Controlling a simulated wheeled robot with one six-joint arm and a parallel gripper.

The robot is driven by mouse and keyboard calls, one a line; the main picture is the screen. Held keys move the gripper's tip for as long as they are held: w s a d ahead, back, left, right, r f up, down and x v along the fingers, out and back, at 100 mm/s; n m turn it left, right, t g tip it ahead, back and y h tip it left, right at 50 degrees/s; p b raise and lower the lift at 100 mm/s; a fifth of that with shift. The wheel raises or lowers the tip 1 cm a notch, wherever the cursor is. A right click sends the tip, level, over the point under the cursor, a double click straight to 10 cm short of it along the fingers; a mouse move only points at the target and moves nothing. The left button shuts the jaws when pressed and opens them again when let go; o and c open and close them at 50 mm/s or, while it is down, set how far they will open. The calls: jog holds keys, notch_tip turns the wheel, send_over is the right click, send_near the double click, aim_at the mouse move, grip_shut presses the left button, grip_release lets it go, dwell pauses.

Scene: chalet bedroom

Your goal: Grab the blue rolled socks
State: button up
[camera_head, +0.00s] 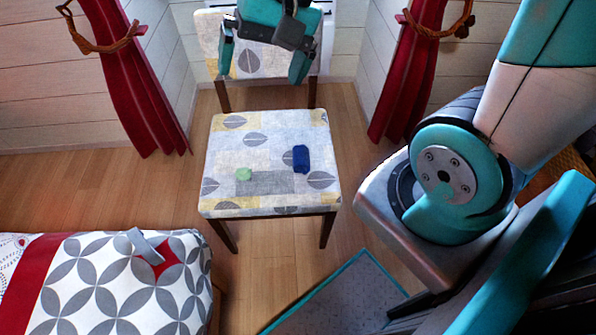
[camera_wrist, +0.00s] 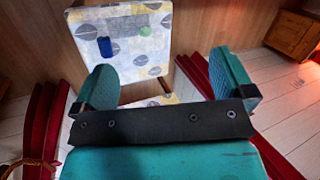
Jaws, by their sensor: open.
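The blue rolled socks (camera_head: 301,158) lie on the right part of the chair's patterned seat (camera_head: 225,135) in the head view. They also show in the wrist view (camera_wrist: 105,47), at the left of the seat. A small light green item (camera_head: 243,174) lies on the seat to their left in the head view. My gripper (camera_head: 270,75) is at the top of the head view, in front of the chair's backrest and apart from the socks. Its two teal fingers stand wide apart, with nothing between them, and also show in the wrist view (camera_wrist: 172,85).
A bed (camera_head: 120,285) with a grey and white patterned cover is at lower left. Red curtains (camera_head: 140,90) hang on both sides behind the chair. A wooden cabinet (camera_wrist: 293,33) stands at the right in the wrist view. Bare wooden floor surrounds the chair.

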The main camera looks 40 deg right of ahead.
jog(key=w+d+f+m+b, duration=0.3)
jog(key=d+f+m+b, duration=0.25)
jog(key=f, duration=0.35)
jog(key=w+d+f+m+b, duration=0.4)
jog(key=d+f+m+b, duration=0.15)
jog(key=f, duration=0.45)
jog(key=m+t+b, duration=0.2)
jog(key=m+b, duration=0.5)
jog(key=m, duration=0.3)
send_near(301, 154)
jog(key=shift+h, duration=0.3)
jog(key=b+x, duration=0.4)
jog(key=x, duration=0.2)
jog(key=shift+a+f+b, duration=0.25)
jog(key=shift+b, duration=0.15)
jog(key=shift+b+x, duration=1.8)
jog(key=shift+x, duration=1.3)
jog(key=shift+r, duration=0.15)
jog(key=c, duration=0.6)
